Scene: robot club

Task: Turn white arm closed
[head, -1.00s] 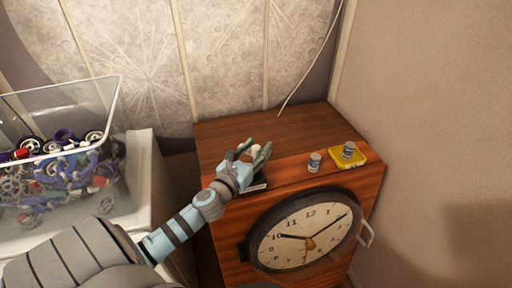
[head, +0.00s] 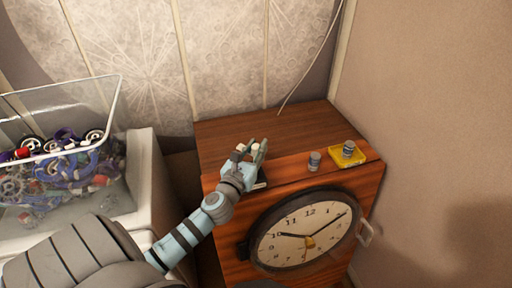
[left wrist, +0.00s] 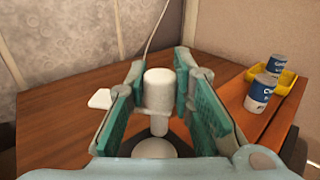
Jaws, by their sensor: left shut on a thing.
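The white arm (left wrist: 158,92) stands up as a short white post with a rounded white lower part. It rises from a dark base (left wrist: 182,132) on the wooden cabinet. My left gripper (left wrist: 158,88) has its teal finger pads on both sides of the post and is shut on it. In the head view my left gripper (head: 251,152) is at the front left of the cabinet top, and a white tip shows between its fingers. The fingers hide most of the base there. My right gripper is not in view.
The wooden cabinet (head: 240,130) has a clock (head: 307,225) on its front. A small can (head: 314,161) stands right of my gripper, and another can (head: 348,149) is on a yellow tray (head: 361,157). A clear bin (head: 60,205) of parts is left.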

